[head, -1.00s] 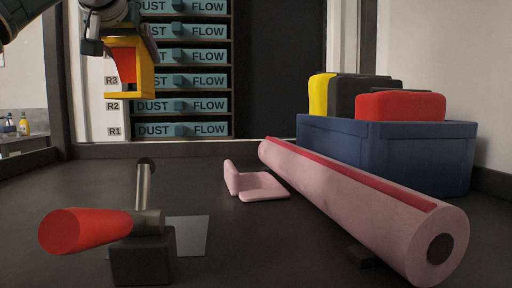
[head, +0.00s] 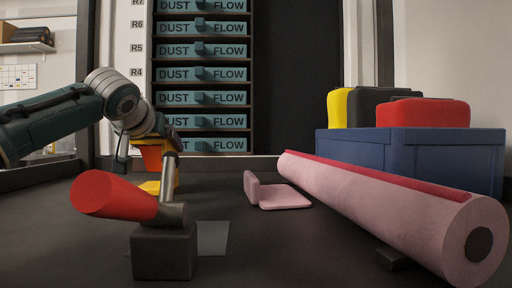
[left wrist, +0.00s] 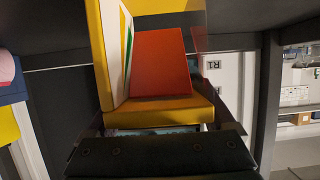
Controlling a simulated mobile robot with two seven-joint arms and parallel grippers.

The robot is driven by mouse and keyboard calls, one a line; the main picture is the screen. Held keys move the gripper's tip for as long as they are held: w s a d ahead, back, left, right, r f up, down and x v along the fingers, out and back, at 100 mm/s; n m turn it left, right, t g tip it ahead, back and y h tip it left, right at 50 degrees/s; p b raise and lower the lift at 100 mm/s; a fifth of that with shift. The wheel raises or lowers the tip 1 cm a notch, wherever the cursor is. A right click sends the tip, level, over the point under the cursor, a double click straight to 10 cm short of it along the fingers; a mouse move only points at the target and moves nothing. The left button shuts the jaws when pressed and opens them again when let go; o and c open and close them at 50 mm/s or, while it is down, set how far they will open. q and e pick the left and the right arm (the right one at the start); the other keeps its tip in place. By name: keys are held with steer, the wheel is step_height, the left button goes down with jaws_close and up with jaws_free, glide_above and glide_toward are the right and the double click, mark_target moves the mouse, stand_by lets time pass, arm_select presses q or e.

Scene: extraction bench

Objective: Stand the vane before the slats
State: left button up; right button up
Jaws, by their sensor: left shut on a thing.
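The vane is a yellow angled piece (head: 167,178) with an orange-red panel; it also fills the middle of the left wrist view (left wrist: 150,118). My left gripper (head: 165,142) is shut on it from above and holds it low over the far left of the bench, before the slats. The red-handled lever hides part of the vane, and I cannot tell whether its foot touches the bench. The teal slats (head: 201,122), marked DUST and FLOW, are stacked in a rack at the back. My right gripper is not in view.
The red-handled lever (head: 115,195) on a dark block stands in front of the vane. A grey plate (head: 213,238) lies beside it. A pink angled piece (head: 285,197), a long pink roll (head: 390,205) and a blue bin (head: 410,155) are on the right.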

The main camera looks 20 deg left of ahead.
arm_select(q)
steer(key=o, duration=1.4)
steer(key=v, duration=1.2)
